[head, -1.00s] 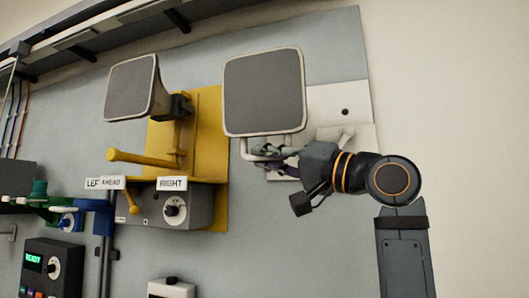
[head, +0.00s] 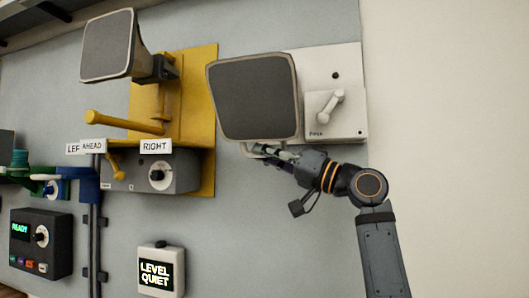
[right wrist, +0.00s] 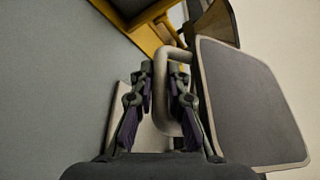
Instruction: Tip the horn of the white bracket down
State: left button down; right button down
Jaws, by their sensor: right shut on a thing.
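My right gripper (head: 268,153) is shut on this handle, just below the horn. In the right wrist view the fingers (right wrist: 162,80) flank the handle bar, with the horn face (right wrist: 250,100) to their right. The plate carries a white lever (head: 328,108). The horn hides the plate's left part. My left gripper is out of view.
A yellow bracket (head: 203,90) with its own horn (head: 108,46) and yellow handle (head: 122,124) stands to the left. Below are a grey box labelled RIGHT (head: 187,178), a READY panel (head: 41,255) and a LEVEL QUIET display (head: 161,270). The wall right of the plate is bare.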

dwell(0.3)
jog(key=c, duration=1.6)
grip_release()
jog(key=shift+w, duration=0.1)
jog(key=shift+o, duration=1.3)
jog(key=shift+w+d+f, duration=0.15)
jog(key=shift+w, duration=0.05)
jog(key=shift+s, duration=0.2)
jog(key=v, duration=1.1)
jog(key=shift+d, duration=0.35)
jog(key=shift+s+f, duration=0.1)
jog(key=shift+f, duration=0.05)
